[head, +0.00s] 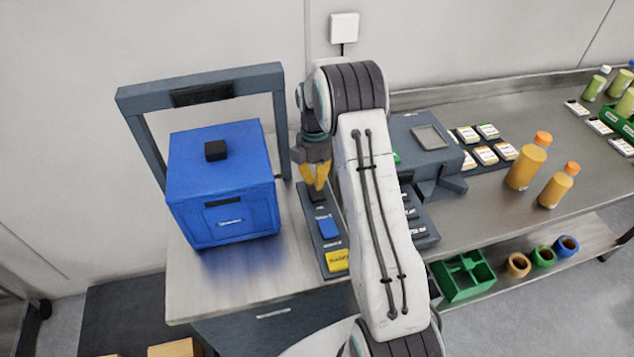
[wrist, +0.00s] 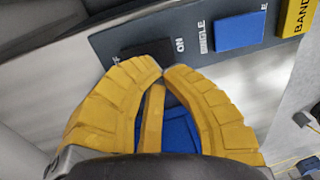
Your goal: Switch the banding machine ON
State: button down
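The banding machine is a dark blue-grey arch (head: 284,130) over a steel table. Its control strip (head: 311,215) carries a black rocker switch (head: 317,194), a blue button (head: 328,228) and a yellow button (head: 337,261). In the wrist view, the black switch (wrist: 147,48) lies between partly covered lettering, "..F", and "ON". The blue button (wrist: 240,31) is beside "SINGLE". My gripper (head: 318,184) has yellow fingers and points down just above the switch. In the wrist view, its fingertips (wrist: 160,69) come together at the switch's near edge. I cannot tell whether they touch it.
A blue lidded box (head: 220,180) stands under the arch, left of the strip. A grey device (head: 420,145) with another control panel (head: 420,222) is right of my arm. Orange bottles (head: 526,166) and small labelled packs stand farther right. A green crate (head: 463,275) is on the lower shelf.

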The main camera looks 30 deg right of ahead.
aim_at(317, 195)
jog(key=shift+s+f+p, duration=0.1)
jog(key=shift+f+p, duration=0.55)
jog(key=shift+p, duration=0.25)
jog(key=shift+s+f, duration=0.1)
jog(key=shift+f, duration=1)
